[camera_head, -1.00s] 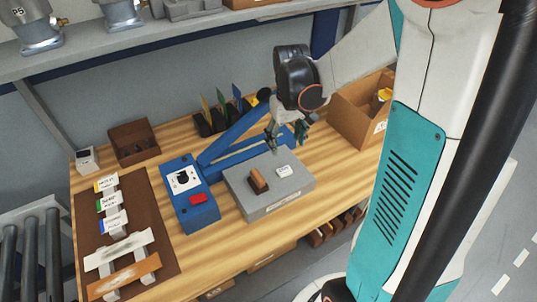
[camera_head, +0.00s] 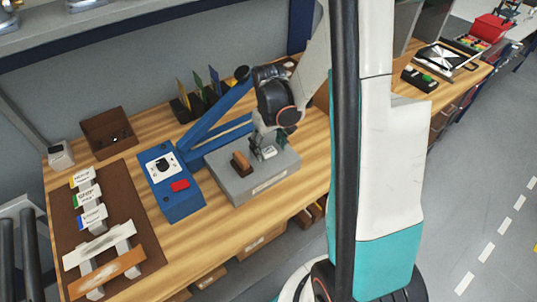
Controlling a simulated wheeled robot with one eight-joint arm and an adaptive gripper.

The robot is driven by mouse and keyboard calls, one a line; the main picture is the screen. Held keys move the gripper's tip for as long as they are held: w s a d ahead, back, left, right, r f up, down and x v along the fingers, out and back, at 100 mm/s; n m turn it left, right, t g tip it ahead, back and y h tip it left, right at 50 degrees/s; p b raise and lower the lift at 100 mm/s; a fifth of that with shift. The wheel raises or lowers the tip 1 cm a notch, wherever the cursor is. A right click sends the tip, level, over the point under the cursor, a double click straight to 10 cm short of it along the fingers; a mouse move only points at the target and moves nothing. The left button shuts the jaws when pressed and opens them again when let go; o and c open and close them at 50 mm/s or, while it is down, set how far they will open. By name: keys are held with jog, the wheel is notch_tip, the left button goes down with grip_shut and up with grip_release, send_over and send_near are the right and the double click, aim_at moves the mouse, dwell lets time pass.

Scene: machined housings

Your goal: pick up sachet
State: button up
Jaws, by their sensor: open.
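A small white packet (camera_head: 269,153), which looks like the sachet, lies on top of the grey block (camera_head: 235,190) on the wooden bench. My gripper (camera_head: 262,149) is over the grey block, with its fingers pointing down close around the packet. The fingers are apart, and part of the packet is hidden behind them. I cannot tell whether they touch it.
A brown wooden piece (camera_head: 240,163) stands on the block, left of my gripper. A blue device with a red button (camera_head: 180,186) and a blue arm (camera_head: 213,127) are close by. A brown mat (camera_head: 139,239) with labelled pieces lies left. A brown tray (camera_head: 108,133) stands behind.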

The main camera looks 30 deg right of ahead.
jog(key=shift+f, duration=0.5)
jog(key=c, duration=1)
jog(key=shift+o, duration=0.2)
jog(key=shift+r, duration=0.2)
